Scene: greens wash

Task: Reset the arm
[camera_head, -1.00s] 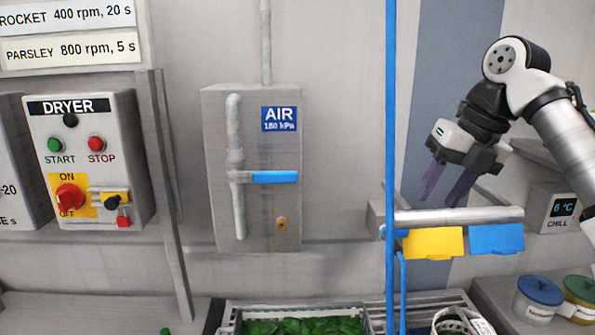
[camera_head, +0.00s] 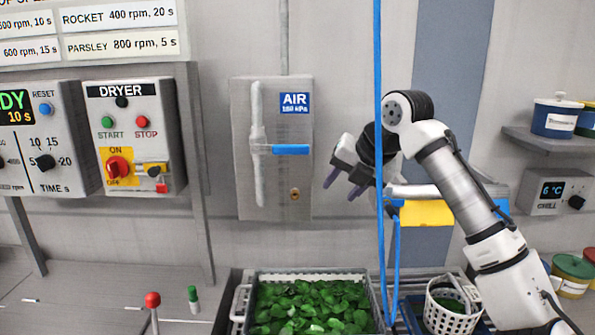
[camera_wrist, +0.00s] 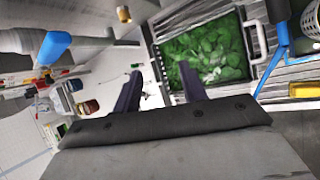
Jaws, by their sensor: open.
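My gripper (camera_head: 343,183) is open and empty in the head view, in front of the wall just right of the grey AIR box (camera_head: 255,180). Its two dark purple fingers point down and to the left, apart from each other. The box's blue valve handle (camera_head: 291,149) lies level, left of the fingers and apart from them. In the wrist view both fingers (camera_wrist: 160,92) show spread with nothing between them. A crate of green leaves (camera_wrist: 205,55) is seen beyond them.
The leaf crate (camera_head: 262,272) stands below my gripper, with a white basket (camera_head: 437,318) to its right. A blue vertical pipe (camera_head: 377,60) passes in front of my arm. The dryer panel (camera_head: 135,190) is at left. Yellow (camera_head: 428,213) and blue tags hang behind my arm.

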